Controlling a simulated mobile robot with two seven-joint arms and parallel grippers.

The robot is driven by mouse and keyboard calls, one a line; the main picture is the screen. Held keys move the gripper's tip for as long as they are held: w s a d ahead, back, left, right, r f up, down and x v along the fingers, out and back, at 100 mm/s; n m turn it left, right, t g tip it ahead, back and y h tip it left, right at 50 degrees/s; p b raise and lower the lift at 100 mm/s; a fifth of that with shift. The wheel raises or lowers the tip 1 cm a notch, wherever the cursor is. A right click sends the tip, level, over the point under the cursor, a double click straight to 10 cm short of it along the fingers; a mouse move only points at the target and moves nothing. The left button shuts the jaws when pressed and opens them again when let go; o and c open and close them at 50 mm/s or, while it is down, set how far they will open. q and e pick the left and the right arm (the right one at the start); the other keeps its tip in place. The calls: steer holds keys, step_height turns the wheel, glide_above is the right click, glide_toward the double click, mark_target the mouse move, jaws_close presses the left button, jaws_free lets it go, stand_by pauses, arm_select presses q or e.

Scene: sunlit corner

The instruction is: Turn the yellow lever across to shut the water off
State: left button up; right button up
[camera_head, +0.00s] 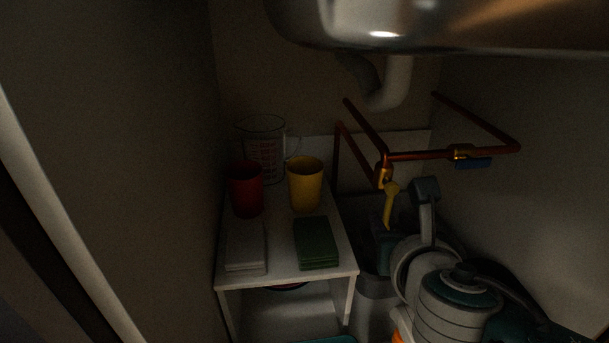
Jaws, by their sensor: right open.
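The yellow lever (390,205) hangs almost straight down from a brass valve (384,176) on the copper pipe. It lies roughly in line with the pipe's short vertical part. My right gripper (405,216) comes up from the lower right and is open. One finger shows to the right of the lever and the other below and beside its lower end. The lever's lower part appears close to the opening between the fingers. I cannot tell whether a finger touches it. My left gripper is not in view.
Copper pipe (420,155) runs around the lever, with a second, blue-handled valve (472,163) at right. The sink bowl (450,25) and white drain (395,85) hang above. A white shelf (280,277) at left holds a red cup (246,190), yellow cup (305,185), measuring jug (262,140) and cloths (316,243).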

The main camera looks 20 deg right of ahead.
mark_target(388, 216)
steer(key=shift+b+x, duration=0.65)
steer(key=shift+x, duration=1.1)
steer(key=shift+r, duration=0.1)
steer(key=shift+c, duration=0.2)
jaws_close()
